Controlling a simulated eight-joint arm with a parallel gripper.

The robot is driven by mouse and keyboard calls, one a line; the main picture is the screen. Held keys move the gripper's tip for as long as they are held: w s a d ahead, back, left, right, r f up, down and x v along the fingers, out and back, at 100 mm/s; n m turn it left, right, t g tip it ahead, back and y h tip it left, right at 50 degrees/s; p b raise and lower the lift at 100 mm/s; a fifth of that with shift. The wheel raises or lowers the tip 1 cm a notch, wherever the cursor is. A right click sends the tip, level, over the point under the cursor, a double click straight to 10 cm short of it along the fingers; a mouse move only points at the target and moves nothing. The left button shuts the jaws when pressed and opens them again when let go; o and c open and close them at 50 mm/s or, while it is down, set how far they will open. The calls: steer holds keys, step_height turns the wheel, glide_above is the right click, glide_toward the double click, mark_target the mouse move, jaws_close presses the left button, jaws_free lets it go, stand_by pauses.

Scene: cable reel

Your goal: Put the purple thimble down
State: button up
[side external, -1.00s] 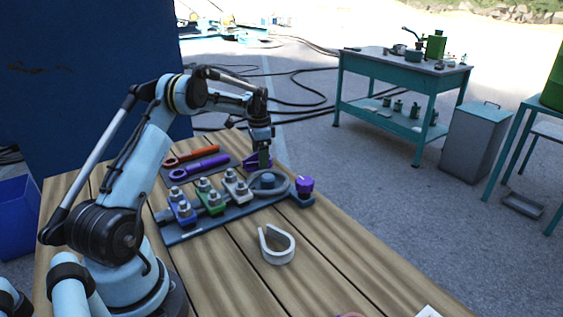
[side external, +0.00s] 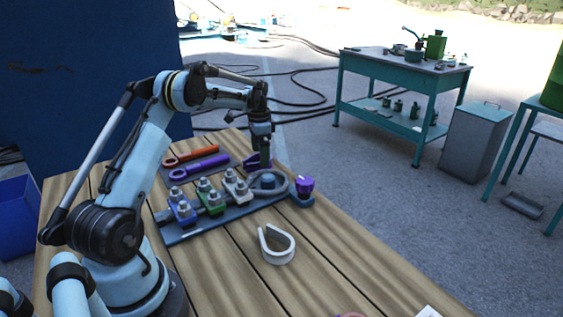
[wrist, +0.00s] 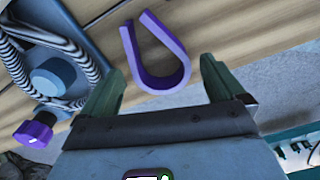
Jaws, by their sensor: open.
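The purple thimble (wrist: 174,80) is a U-shaped piece lying on the wooden table in the wrist view, its open end pointing away from my gripper. In the side view the purple thimble (side external: 254,164) shows partly behind my gripper, at the far end of the table. My gripper (wrist: 160,66) is open, with one green finger on each side of the thimble and gaps between them and it. In the side view my gripper (side external: 261,152) is just above the thimble, pointing down.
A grey cable loop rings a blue post (side external: 267,181) beside a purple knob (side external: 304,184). Several blue, green and grey clamps (side external: 209,197) stand on a dark plate. Purple (side external: 199,168) and orange (side external: 197,154) tools lie behind. A white thimble (side external: 277,247) lies on open table nearer the camera.

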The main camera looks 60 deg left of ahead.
step_height(320, 180, up, 10)
steer(key=d+r+t, duration=0.1)
steer(key=d+r, duration=0.4)
steer(key=d, duration=0.3)
steer(key=s+d+r+n+t+y, duration=0.1)
steer(key=s+d+r+t, duration=0.15)
steer(key=d, duration=0.85)
steer(key=s+d+f+n+t+h, duration=0.1)
steer(key=s+d+f, duration=0.5)
steer(key=s+d, duration=0.6)
steer(key=d+n+t, duration=0.1)
steer(key=t, duration=0.1)
steer(key=shift+d+t, duration=0.3)
steer(key=shift+t, duration=0.05)
